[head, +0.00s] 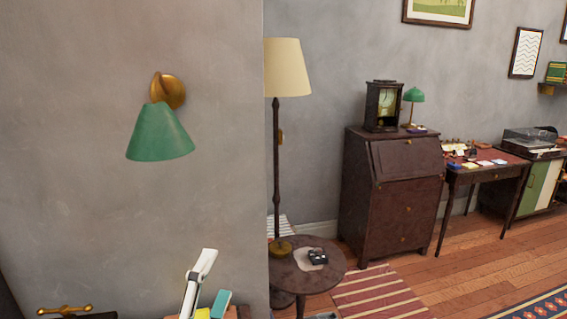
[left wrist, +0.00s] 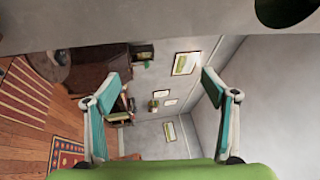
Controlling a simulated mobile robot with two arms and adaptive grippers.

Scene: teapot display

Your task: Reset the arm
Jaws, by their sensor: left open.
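My left gripper (head: 211,284) shows at the bottom of the head view, in front of the grey wall. A white finger link and a teal pad stick up there, and the rest of the arm is cut off. In the left wrist view its two teal-padded fingers (left wrist: 161,84) stand wide apart with nothing between them. Behind the gap are the wall and small, distant furniture. My right gripper is in neither view.
A green wall lamp (head: 160,134) hangs above my left gripper. A brass fitting (head: 66,309) is at lower left. Right of the wall's edge stand a floor lamp (head: 287,68), round table (head: 324,277), dark bureau (head: 392,195) and desk (head: 484,172). Wooden floor (head: 462,258) lies clear between rugs.

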